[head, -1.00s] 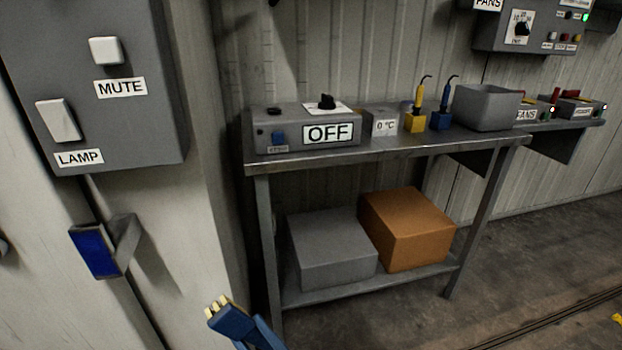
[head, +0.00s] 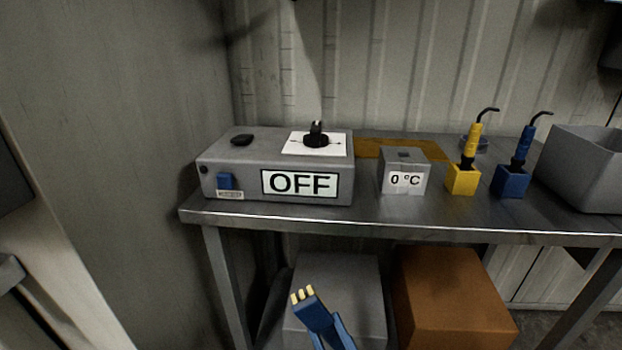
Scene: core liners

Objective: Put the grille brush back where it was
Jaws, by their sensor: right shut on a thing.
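The grille brush appears to be the small blue piece with pale yellow tufts (head: 312,311) at the bottom of the head view. My right gripper (head: 338,336) is shut on it; only a little of the gripper shows at the lower edge. The tufts point up and to the left. The brush shows in front of the grey box on the lower shelf, below the bench top's front edge, apart from the bench as far as I can tell. My left gripper is not in view. No empty spot is clearly marked as the brush's place.
The metal bench (head: 450,225) holds a grey OFF control box (head: 250,160), a 0 °C block (head: 404,165), yellow (head: 462,180) and blue (head: 511,182) stands with tools, and a grey bin (head: 590,165). Grey (head: 340,275) and orange (head: 450,290) boxes fill the shelf below.

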